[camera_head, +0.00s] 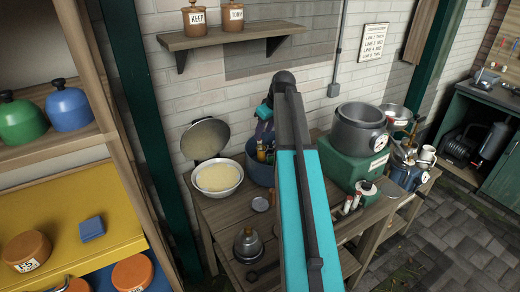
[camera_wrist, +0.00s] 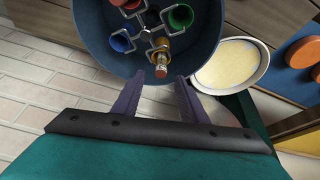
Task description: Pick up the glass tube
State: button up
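A slim amber glass tube (camera_wrist: 161,57) with a reddish end stands among square metal holders in a round dark blue tub (camera_wrist: 205,50). Its reddish end points toward my gripper (camera_wrist: 159,77). The gripper's two purple fingers are apart with nothing clamped between them. In the wrist view the tube's end shows between the fingertips; I cannot tell how deep it lies. In the head view the blue tub (camera_head: 260,174) stands on the wooden bench, and my gripper (camera_head: 264,112) is above it. My arm hides part of the tub there.
Red, green and blue cups (camera_wrist: 181,16) sit in the same tub, close to the tube. A white bowl with pale contents (camera_head: 218,178) and a raised lid stands left of the tub. A green box (camera_head: 350,165) bearing a grey pot (camera_head: 358,128) stands right. A wall shelf (camera_head: 230,36) hangs above.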

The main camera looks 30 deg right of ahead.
aim_at(260, 141)
jog(key=shift+w+f, duration=0.25)
jog(key=shift+f, duration=0.4)
jog(key=shift+p+x, duration=1.35)
jog(key=shift+x, duration=1.25)
jog(key=shift+a, duration=0.1)
grip_shut()
jog(key=shift+r, duration=0.1)
jog(key=shift+r+b, duration=1.6)
jog(key=shift+r, duration=3.35)
